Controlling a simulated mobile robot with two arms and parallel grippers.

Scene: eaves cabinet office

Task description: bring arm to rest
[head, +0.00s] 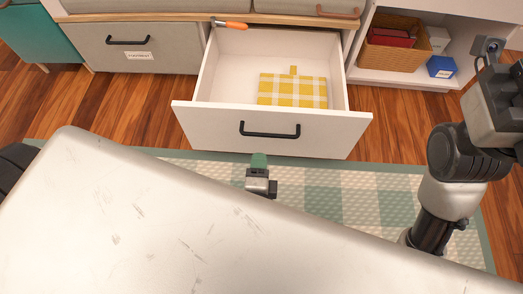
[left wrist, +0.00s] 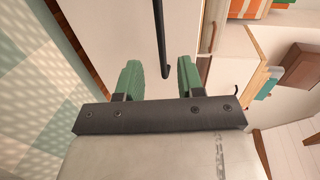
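My left gripper (head: 259,160) is in front of the open drawer, just below its black bar handle (head: 270,130) in the head view. In the left wrist view its two green fingers (left wrist: 159,78) stand apart with nothing gripped. The end of the drawer handle (left wrist: 162,40) shows between them, touching neither finger as far as I can see. Most of my left arm is hidden in the head view. My right arm (head: 452,165) is raised at the right edge; its fingers are not visible.
The white drawer (head: 190,125) stands pulled out and holds a yellow checked cloth-like item (head: 293,90). An orange-handled tool (head: 231,25) lies at the counter edge above. A wicker basket (head: 385,55) and blue box (head: 441,67) sit on the right shelf. A green checked rug (head: 385,190) lies below.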

